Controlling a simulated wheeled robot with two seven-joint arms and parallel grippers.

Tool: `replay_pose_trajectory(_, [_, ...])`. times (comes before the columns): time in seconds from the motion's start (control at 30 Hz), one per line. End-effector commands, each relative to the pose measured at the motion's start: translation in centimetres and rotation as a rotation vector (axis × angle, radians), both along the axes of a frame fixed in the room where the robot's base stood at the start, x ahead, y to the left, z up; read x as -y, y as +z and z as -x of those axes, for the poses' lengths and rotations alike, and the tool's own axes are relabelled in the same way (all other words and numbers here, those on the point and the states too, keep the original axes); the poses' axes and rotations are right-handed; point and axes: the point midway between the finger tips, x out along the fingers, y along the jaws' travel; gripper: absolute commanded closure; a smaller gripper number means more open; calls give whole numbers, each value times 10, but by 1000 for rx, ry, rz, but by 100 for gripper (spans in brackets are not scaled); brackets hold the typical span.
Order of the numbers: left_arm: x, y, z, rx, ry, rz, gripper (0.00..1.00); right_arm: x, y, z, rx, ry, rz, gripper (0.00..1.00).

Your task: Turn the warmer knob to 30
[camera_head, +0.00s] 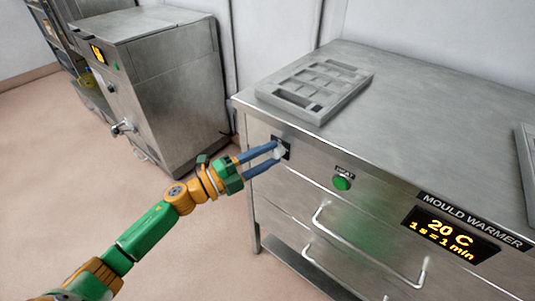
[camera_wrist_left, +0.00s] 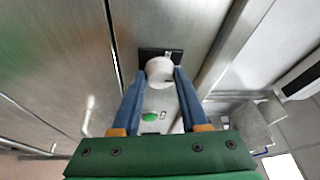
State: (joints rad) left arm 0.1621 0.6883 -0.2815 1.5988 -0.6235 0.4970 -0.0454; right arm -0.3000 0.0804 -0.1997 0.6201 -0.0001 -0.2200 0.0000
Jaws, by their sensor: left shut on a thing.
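The mould warmer (camera_head: 385,160) is a steel cabinet at the right of the head view. Its display (camera_head: 450,233) reads "20 C" and "1 s = 1 min". The warmer knob (camera_wrist_left: 160,71) is pale and round on a dark plate at the left of the warmer's front; in the head view the knob (camera_head: 280,151) is partly hidden by the fingers. My left gripper (camera_head: 274,155) has its blue fingers on either side of the knob, shut on it. In the left wrist view my left gripper (camera_wrist_left: 160,82) shows the knob between its fingertips. My right gripper is not in view.
A green heat button (camera_head: 342,183) sits right of the knob. Drawer handles (camera_head: 370,248) stick out below. A grey mould tray (camera_head: 315,87) lies on top. Another steel cabinet (camera_head: 150,80) stands at the left, with open floor in front.

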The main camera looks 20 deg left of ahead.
Motion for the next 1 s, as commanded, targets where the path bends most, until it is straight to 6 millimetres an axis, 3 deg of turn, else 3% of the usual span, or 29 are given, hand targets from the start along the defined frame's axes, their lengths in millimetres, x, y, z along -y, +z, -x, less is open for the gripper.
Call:
replay_pose_trajectory(0.4, [0, -1, 0, 0, 0, -5, 100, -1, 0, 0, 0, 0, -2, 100])
replay_pose_trajectory(0.43, [0, -1, 0, 0, 0, -5, 48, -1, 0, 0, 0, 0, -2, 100])
replay_pose_trajectory(0.5, [0, 0, 0, 1, 0, -4, 30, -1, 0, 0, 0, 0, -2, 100])
replay_pose_trajectory(0.53, [0, 0, 0, 1, 0, -4, 26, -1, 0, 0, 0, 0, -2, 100])
replay_pose_trajectory(0.83, [-1, -1, 2, -1, 1, -4, 26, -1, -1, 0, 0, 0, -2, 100])
replay_pose_trajectory(1.0, [-19, -7, 22, -3, 0, -6, 26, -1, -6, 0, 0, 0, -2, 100])
